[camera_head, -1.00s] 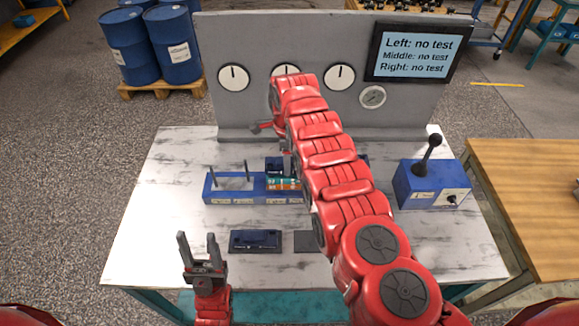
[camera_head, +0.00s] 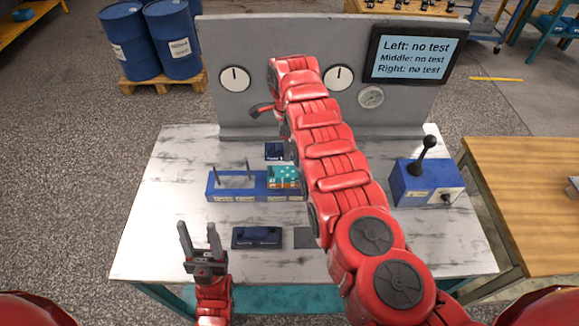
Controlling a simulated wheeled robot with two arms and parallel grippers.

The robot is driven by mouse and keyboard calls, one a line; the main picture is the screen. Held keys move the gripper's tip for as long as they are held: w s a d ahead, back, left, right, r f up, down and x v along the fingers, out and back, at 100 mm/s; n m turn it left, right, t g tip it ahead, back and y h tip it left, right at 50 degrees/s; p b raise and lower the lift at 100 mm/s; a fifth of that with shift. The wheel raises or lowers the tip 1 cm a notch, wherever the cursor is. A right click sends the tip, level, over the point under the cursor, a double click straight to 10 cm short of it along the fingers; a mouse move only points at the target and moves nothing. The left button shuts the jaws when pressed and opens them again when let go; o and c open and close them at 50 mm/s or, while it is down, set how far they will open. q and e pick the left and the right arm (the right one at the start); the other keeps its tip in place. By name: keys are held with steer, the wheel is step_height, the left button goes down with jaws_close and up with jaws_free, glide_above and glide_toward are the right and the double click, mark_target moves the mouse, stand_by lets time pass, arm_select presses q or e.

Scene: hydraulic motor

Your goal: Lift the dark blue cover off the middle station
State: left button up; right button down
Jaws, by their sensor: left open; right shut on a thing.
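The dark blue cover (camera_head: 275,151) shows beside my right arm, apart from and above the middle station. The middle station's teal block (camera_head: 284,177) is uncovered on the blue base (camera_head: 235,194). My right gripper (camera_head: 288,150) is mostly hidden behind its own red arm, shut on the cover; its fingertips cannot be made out. My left gripper (camera_head: 199,240) is open and empty, pointing up over the table's front left. The right station is hidden behind my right arm.
Another dark blue cover (camera_head: 257,238) lies at the table's front, beside a dark square pad (camera_head: 305,238). The left station has two bare upright pins (camera_head: 233,172). A blue lever box (camera_head: 427,182) stands right. A grey gauge panel (camera_head: 280,50) closes off the back.

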step_height(320, 180, up, 2)
steer(key=shift+w+p, duration=0.1)
steer(key=shift+p, duration=0.2)
steer(key=shift+r, duration=1.15)
